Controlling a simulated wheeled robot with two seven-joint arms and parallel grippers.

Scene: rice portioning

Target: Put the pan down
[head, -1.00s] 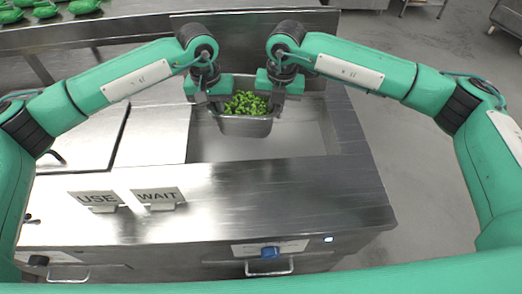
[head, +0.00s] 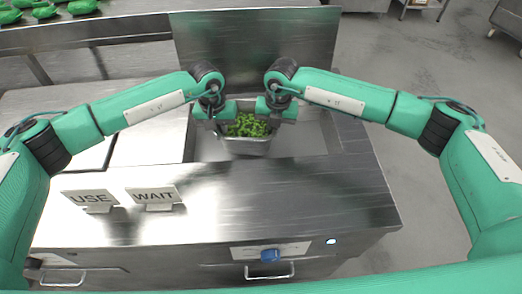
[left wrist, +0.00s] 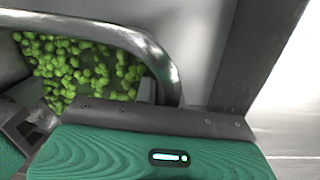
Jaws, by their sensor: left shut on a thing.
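The metal pan (head: 246,147) holds green pieces (head: 248,126) and is roughly level at the sunken well (head: 305,146) in the steel counter. Whether its underside touches the well's bottom is hidden. My left gripper (head: 222,118) is shut on the pan's left rim.
The signs USE (head: 90,199) and WAIT (head: 154,196) stand on the counter (head: 270,185), left of and nearer than the pan. A raised steel panel (head: 255,45) stands behind the well. Green items (head: 45,12) lie on a far-left surface.

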